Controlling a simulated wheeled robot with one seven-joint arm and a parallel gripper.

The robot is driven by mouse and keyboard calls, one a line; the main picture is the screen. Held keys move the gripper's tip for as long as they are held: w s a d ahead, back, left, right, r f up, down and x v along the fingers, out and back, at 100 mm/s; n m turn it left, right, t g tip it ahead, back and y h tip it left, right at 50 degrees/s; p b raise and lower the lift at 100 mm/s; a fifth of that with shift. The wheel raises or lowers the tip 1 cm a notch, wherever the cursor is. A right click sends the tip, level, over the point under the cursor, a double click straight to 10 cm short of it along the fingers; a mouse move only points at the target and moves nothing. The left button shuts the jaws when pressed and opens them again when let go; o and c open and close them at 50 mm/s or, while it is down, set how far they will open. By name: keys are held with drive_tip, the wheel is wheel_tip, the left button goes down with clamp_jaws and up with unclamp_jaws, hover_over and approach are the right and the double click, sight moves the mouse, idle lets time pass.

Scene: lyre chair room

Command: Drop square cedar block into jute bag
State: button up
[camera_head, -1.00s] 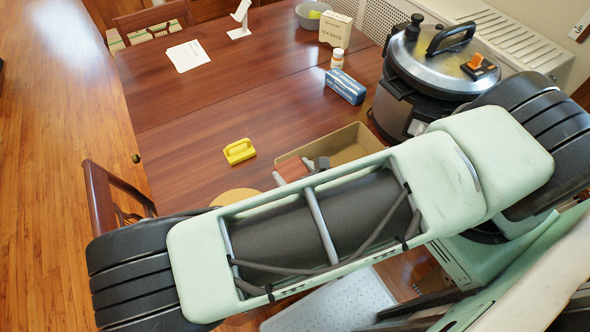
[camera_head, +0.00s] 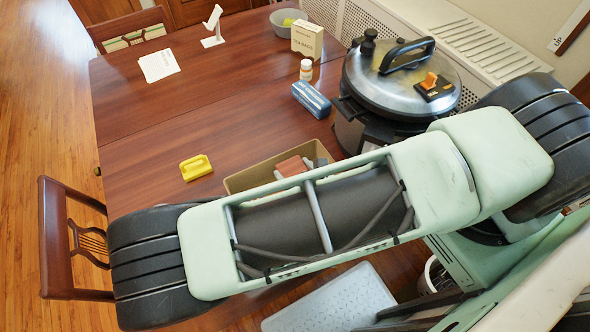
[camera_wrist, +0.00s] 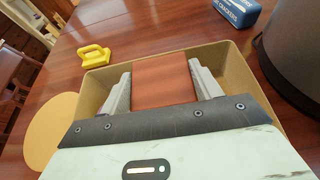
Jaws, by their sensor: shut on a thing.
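The square cedar block (camera_wrist: 163,82), reddish brown, is gripped between the two grey fingers of my gripper (camera_wrist: 160,76). In the head view the block (camera_head: 290,166) shows just beyond my arm. An open tan box (camera_wrist: 226,65) lies under the block and fingers in the wrist view. The block overlaps the inside of the box there; its height above the floor of the box is unclear. In the head view my arm covers the near part of the box (camera_head: 240,182). I cannot make out a jute bag for sure in either view.
A yellow-handled thing (camera_head: 196,167) lies left of the box. A blue crackers packet (camera_head: 311,98) and a large steel cooker (camera_head: 400,82) stand behind and right. A round tan mat (camera_wrist: 48,132) lies left. The table's left middle (camera_head: 150,120) is clear.

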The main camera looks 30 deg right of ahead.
wheel_tip(320, 180, down, 3)
drive_tip(key=shift+f+b, duration=0.2)
drive_tip(key=shift+b, duration=1.05)
drive_tip(key=shift+r, duration=0.1)
drive_tip(key=o, duration=1.1)
drive_tip(key=shift+c, duration=0.2)
drive_tip(key=shift+s, duration=0.1)
drive_tip(key=p+v, duration=0.3)
drive_tip(key=v, duration=1.4)
drive_tip(key=shift+r, duration=0.1)
